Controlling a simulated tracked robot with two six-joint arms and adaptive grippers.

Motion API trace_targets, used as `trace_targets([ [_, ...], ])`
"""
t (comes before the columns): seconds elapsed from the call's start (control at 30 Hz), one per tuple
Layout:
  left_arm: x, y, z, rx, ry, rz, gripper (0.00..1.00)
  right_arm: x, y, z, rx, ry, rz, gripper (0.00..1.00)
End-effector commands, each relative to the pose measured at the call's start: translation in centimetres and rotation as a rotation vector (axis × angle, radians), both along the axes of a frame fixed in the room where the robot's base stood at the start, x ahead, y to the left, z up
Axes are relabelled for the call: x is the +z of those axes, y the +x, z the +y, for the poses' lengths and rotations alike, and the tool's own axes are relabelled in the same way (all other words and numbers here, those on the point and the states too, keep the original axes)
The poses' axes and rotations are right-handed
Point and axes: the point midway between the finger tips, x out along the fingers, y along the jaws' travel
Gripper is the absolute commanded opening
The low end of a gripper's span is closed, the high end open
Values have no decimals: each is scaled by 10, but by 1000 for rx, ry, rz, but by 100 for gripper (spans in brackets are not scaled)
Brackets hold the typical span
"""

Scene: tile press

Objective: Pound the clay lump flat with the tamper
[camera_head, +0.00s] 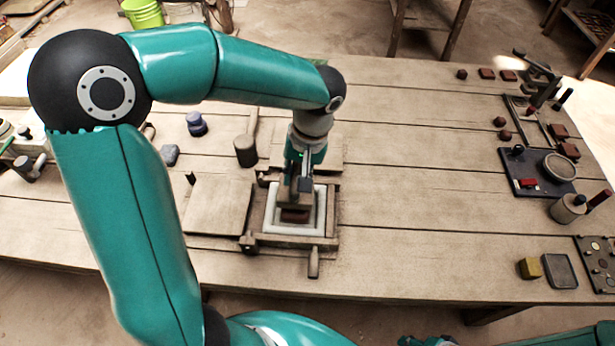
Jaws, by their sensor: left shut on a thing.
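My left gripper (300,182) points down over the press at the middle of the table. It is shut on the tamper (297,199), whose block shows below the fingers. The reddish-brown clay lump (294,216) lies inside the pale square frame of the press (290,240), right under the tamper. The tamper hides the far part of the lump, and I cannot tell whether they touch. My right gripper does not show; only bits of my right arm are at the bottom edge.
A flat board (217,205) lies left of the press, with a dark cylinder (246,151) behind it. A handle (314,263) sticks out at the front of the press. Small blocks, a dark tray (535,172) and a pot (568,208) stand at the right. The table between is clear.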

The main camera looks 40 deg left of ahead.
Motion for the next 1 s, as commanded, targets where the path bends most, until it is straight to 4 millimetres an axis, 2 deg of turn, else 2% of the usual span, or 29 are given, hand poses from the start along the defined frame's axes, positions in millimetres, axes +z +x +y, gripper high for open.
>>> trace_targets([
  [0.03,-23,0,0,0,1,1,0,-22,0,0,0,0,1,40],
  [0.1,-38,0,0,1,0,1,0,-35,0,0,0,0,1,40],
  [0.17,-28,0,0,1,0,-2,0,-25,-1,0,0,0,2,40],
  [0.33,-19,0,0,1,0,0,0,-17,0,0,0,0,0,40],
  [0.53,23,1,0,1,0,-2,0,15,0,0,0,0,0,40],
  [0.63,37,0,0,1,0,-2,0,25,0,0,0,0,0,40],
  [1.0,35,-1,0,1,1,-1,0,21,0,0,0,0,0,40],
])
